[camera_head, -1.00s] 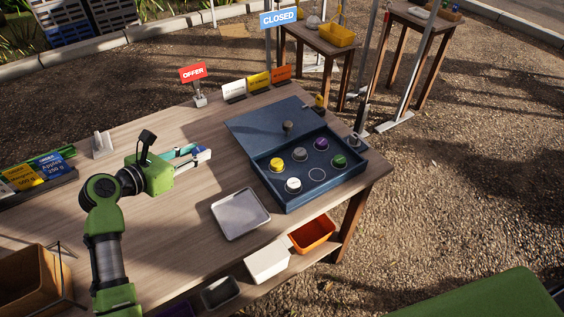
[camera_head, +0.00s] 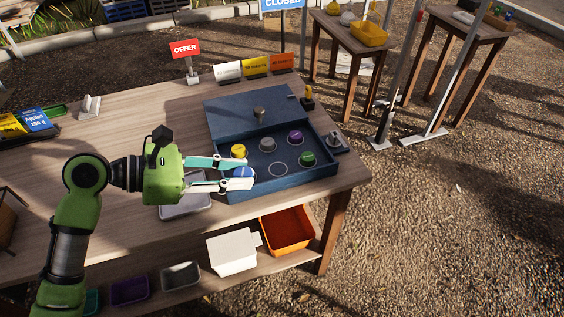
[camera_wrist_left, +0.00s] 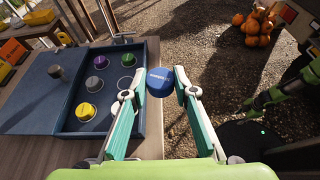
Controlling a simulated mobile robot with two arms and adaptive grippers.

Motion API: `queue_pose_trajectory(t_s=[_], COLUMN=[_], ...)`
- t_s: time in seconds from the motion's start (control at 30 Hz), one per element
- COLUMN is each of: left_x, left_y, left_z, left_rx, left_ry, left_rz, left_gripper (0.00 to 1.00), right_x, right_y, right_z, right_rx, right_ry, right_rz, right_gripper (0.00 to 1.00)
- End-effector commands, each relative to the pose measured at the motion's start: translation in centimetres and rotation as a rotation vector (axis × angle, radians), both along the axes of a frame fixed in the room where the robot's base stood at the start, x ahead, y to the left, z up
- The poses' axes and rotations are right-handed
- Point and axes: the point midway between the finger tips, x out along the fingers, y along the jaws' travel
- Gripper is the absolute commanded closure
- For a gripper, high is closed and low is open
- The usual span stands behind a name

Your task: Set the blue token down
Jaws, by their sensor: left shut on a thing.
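The blue token (camera_head: 243,172) is pinched between the fingertips of my left gripper (camera_head: 246,174). In the left wrist view the blue token (camera_wrist_left: 160,82) sits between the two finger pads, its lettered top showing. In the head view, the gripper is over the front left part of the open blue box (camera_head: 280,184). Yellow (camera_head: 238,151), grey (camera_head: 267,145), purple (camera_head: 295,137) and green (camera_head: 307,159) tokens stand in it. An empty ring (camera_head: 278,169) shows at the front. A white token is mostly hidden by a finger. Green arm parts at the wrist view's right leave my right gripper unclear.
A grey tray (camera_head: 188,210) lies under my gripper. The OFFER sign (camera_head: 185,48) and coloured cards stand behind the box.

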Motion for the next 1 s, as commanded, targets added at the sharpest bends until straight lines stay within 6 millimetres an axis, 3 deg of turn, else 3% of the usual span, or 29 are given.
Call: queue_pose_trajectory(t_s=[0.17, 0.37, 0.5, 0.87, 1.0], left_x=[3.7, 8.0, 10.0, 12.4, 12.4], left_y=[-1.5, -3.0, -3.6, -4.5, -4.4], left_z=[-1.6, -3.7, -6.6, -9.6, -11.7], left_rx=[-0.005, -0.004, -0.003, -0.001, -0.002], left_ry=[0.002, 0.001, 0.005, 0.001, 0.005], left_rz=[-0.002, 0.0, 0.0, 0.0, 0.001], left_gripper=[0.87, 0.87, 0.87, 0.87, 0.87], right_x=[0.0, 0.1, 0.1, 0.2, 0.2], right_y=[1.1, 1.1, 0.6, -0.2, -0.2], right_z=[-0.2, -0.3, -0.8, -1.2, -1.2], right_rx=[0.012, 0.013, 0.007, -0.002, -0.001], right_ry=[0.0, -0.002, -0.003, -0.004, -0.003], right_rz=[0.002, 0.002, 0.002, -0.002, -0.002], right_gripper=[0.6, 0.6, 0.6, 0.6, 0.6])
